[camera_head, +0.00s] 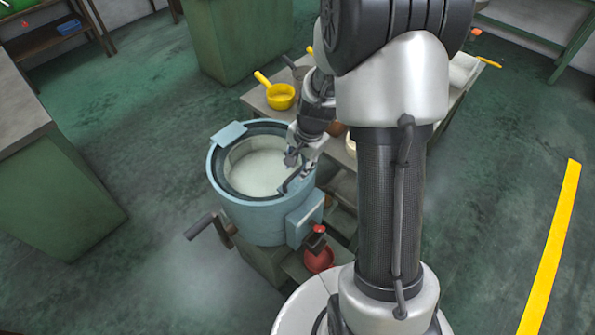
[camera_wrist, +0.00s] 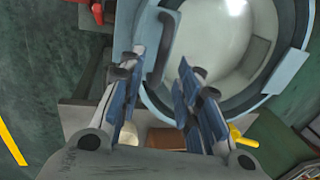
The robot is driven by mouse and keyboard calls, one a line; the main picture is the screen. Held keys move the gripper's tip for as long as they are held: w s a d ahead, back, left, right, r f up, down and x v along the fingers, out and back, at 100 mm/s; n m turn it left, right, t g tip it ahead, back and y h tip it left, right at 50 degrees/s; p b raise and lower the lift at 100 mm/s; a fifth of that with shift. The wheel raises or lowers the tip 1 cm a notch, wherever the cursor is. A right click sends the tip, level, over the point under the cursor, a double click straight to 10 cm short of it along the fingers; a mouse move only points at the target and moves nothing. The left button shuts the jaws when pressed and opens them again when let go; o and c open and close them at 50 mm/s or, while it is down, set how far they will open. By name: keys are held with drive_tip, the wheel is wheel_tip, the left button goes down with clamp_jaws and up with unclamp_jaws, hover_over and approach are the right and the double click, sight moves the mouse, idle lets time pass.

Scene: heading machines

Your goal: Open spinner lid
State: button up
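The spinner (camera_head: 262,215) is a round light-blue tub left of my arm. Its round top has a dark ring around a pale, glossy middle (camera_head: 258,172), which also shows in the wrist view (camera_wrist: 222,35). The lid appears closed, lying flat within the rim. A dark bar handle (camera_wrist: 163,45) stands at the lid's edge. My gripper (camera_wrist: 160,62) is open and empty, with its two fingers apart and the handle showing just beyond and between their tips. In the head view my gripper (camera_head: 297,165) is over the spinner's right edge. Contact with the handle cannot be made out.
A table (camera_head: 258,99) with a yellow pan (camera_head: 281,96) stands behind the spinner. A crank handle (camera_head: 201,226) sticks out at the spinner's lower left, and a red part (camera_head: 318,259) sits at its front right.

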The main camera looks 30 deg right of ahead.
drive_tip(key=shift+w+a+f+b, duration=0.1)
drive_tip(key=shift+w+f+b, duration=0.05)
drive_tip(key=shift+f, duration=0.55)
drive_tip(key=shift+w+f+b, duration=0.1)
drive_tip(key=shift+f+b, duration=0.05)
drive_tip(key=shift+f, duration=0.5)
drive_tip(key=shift+c, duration=0.2)
clamp_jaws()
